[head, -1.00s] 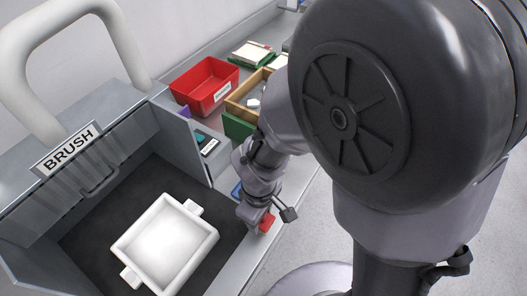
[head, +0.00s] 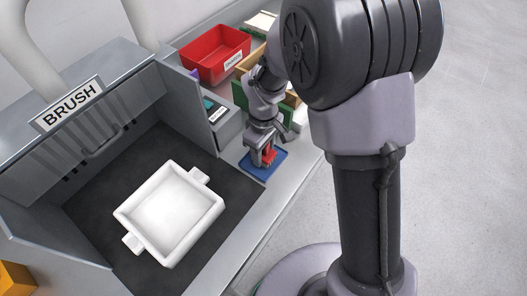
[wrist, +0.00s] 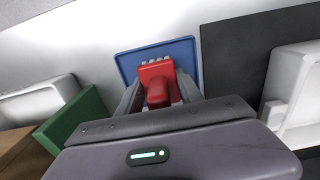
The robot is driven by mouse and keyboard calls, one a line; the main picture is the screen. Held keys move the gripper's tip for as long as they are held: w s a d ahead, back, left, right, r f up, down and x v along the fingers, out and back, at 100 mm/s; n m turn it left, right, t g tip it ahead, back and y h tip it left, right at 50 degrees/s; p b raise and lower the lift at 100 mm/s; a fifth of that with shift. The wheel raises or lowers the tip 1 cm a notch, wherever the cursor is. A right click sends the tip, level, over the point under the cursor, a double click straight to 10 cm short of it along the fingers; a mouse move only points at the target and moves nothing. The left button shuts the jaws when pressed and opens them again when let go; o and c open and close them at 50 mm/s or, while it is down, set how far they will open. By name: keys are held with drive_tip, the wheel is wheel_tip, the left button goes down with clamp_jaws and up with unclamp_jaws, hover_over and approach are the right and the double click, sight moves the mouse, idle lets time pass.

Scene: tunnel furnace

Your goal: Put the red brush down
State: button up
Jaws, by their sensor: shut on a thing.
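The red brush (wrist: 157,82) is between the fingers of my gripper (wrist: 160,97) in the wrist view, with pale bristle tufts at its far end. My gripper is shut on it. In the head view the red brush (head: 269,155) shows below my gripper (head: 265,157), over a blue tray (head: 252,168) on the counter. The blue tray (wrist: 128,64) also lies behind the brush in the wrist view. I cannot tell whether the brush touches the tray.
A white square dish (head: 125,214) with two handles sits on the dark mat (head: 222,228) in the booth labelled BRUSH (head: 68,104). A red bin (head: 205,68), a small grey device (head: 222,128) and a green item (wrist: 75,118) stand nearby. Open floor lies at right.

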drive_tip(key=o, duration=1.3)
drive_tip(key=shift+f, duration=0.1)
wheel_tip(320, 180, up, 12)
drive_tip(key=p, duration=0.5)
drive_tip(key=shift+r, duration=0.25)
drive_tip(key=s+d+r+m+t+y, duration=0.1)
drive_tip(key=s+d+r+m, duration=0.15)
drive_tip(key=r, duration=0.25)
drive_tip(key=s+d+r+m+t, duration=0.1)
drive_tip(key=s+d+r+m, duration=0.15)
drive_tip(key=r, duration=0.25)
drive_tip(key=s+d+r+m+t, duration=0.1)
drive_tip(key=s+r+m, duration=0.1)
drive_tip(key=s+m, duration=0.1)
drive_tip(key=s+d+r+m+t, duration=0.1)
drive_tip(key=s+m, duration=0.2)
drive_tip(key=s, duration=0.2)
drive_tip(key=s+d+r+m+t+y, duration=0.1)
drive_tip(key=s+r+m, duration=0.1)
drive_tip(key=s+m, duration=0.1)
drive_tip(key=shift+s+d+r+m+t, duration=0.25)
drive_tip(key=shift+s+r+m+t, duration=0.15)
drive_tip(key=shift+s, duration=0.25)
